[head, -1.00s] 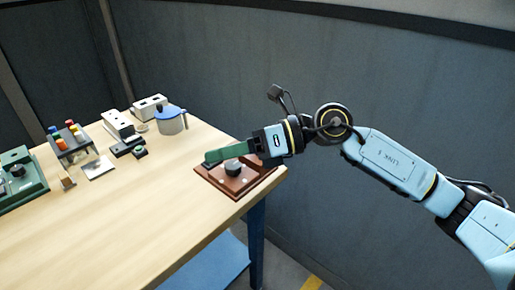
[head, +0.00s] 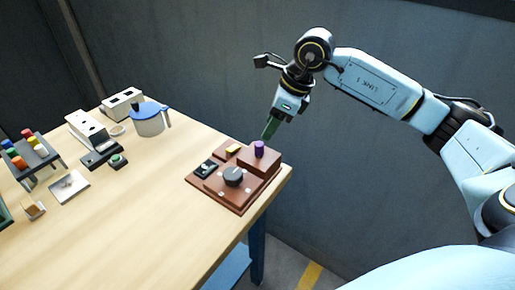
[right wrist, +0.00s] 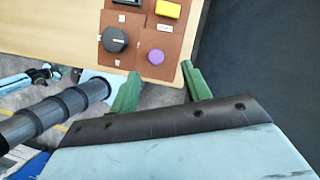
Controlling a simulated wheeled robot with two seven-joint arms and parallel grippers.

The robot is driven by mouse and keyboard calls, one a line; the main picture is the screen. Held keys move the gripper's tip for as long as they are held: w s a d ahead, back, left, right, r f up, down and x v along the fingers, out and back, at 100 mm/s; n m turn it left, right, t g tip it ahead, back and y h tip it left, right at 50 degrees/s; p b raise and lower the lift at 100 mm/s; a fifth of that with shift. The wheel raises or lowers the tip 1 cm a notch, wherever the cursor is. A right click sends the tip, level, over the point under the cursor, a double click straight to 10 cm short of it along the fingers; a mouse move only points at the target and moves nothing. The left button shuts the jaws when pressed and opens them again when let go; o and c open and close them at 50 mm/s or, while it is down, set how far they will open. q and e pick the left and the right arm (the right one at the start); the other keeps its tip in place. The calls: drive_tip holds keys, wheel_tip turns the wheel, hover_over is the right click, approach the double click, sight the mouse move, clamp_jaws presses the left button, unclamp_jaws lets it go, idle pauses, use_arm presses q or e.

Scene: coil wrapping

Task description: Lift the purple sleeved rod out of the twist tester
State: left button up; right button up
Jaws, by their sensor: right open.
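The twist tester (head: 237,204) is a reddish-brown stepped block at the table's right corner, with a dark round knob (head: 233,176). The purple sleeved rod (head: 259,149) stands upright in its raised back-right block. In the right wrist view the rod (right wrist: 155,57) shows from above as a purple disc beside the knob (right wrist: 115,39). My right gripper (head: 267,135) points down just behind and above the rod in the head view. Its green fingers are apart and empty in the wrist view (right wrist: 158,77), with the rod beyond the gap between them. My left gripper is out of view.
On the tester, a yellow block (head: 233,149) and a small black switch box (head: 206,168) sit left of the rod. A blue-lidded pot (head: 149,118), white boxes (head: 86,128) and a rack of coloured pegs (head: 31,152) stand farther left. The table's middle is clear.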

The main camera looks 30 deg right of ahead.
sight(260, 143)
drive_tip(key=shift+x, duration=0.75)
drive_tip(key=shift+w+a+f, duration=0.1)
drive_tip(key=shift+f, duration=0.25)
drive_tip(key=shift+s+x, duration=0.1)
drive_tip(key=shift+x, duration=0.5)
drive_tip(key=shift+s+x, duration=0.15)
drive_tip(key=shift+x, duration=0.45)
drive_tip(key=shift+a+x, duration=0.25)
drive_tip(key=shift+x, duration=1)
drive_tip(key=shift+f, duration=0.2)
drive_tip(key=shift+a+f, duration=0.1)
clamp_jaws()
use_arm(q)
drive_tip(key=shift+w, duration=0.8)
